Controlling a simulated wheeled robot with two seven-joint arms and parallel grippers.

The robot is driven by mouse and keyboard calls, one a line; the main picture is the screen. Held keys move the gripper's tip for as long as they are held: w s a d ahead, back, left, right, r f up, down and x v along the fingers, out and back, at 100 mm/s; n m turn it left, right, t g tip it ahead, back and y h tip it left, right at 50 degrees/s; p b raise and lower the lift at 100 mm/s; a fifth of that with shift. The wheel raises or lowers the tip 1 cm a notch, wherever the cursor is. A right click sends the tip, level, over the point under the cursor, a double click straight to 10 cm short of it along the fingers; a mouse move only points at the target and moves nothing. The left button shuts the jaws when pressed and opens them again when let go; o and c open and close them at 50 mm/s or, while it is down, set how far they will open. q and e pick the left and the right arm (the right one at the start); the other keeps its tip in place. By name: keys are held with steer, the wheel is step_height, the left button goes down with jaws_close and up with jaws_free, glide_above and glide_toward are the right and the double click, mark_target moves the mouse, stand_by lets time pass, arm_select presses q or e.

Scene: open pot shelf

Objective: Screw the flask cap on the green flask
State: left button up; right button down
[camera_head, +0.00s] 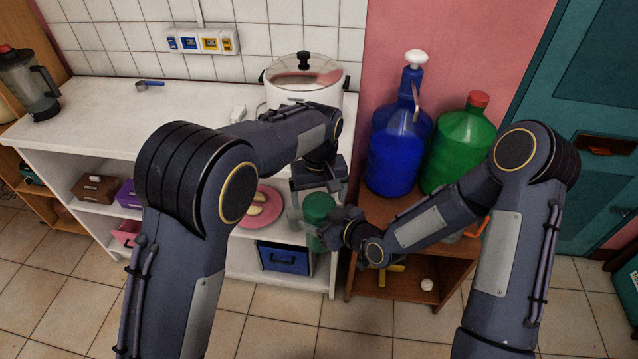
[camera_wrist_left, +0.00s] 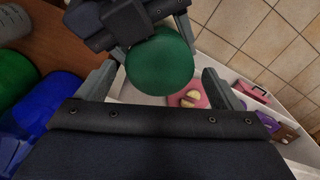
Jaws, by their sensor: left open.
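The green flask (camera_head: 318,208) is held upright in front of the shelf, to the right of the pink plate. My right gripper (camera_head: 338,226) closes on its side from the right. In the left wrist view the round green top (camera_wrist_left: 160,62) fills the space between my left fingers, with my dark right gripper behind it. My left gripper (camera_head: 319,190) is open above and around the flask's top, its fingers apart on either side. I cannot tell whether the round green top is a separate flask cap or the flask itself.
A white counter (camera_head: 190,112) carries a large pot (camera_head: 303,85). A blue bottle (camera_head: 392,155) and a green bottle (camera_head: 458,145) stand on a wooden shelf at right. A pink plate (camera_head: 274,213) and a blue box (camera_head: 284,258) are close below my left arm.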

arm_select(q)
steer(key=shift+f, duration=0.9)
steer(key=c, duration=1)
steer(key=m, duration=0.3)
steer(key=o, duration=1.1)
steer(key=shift+d, duration=0.1)
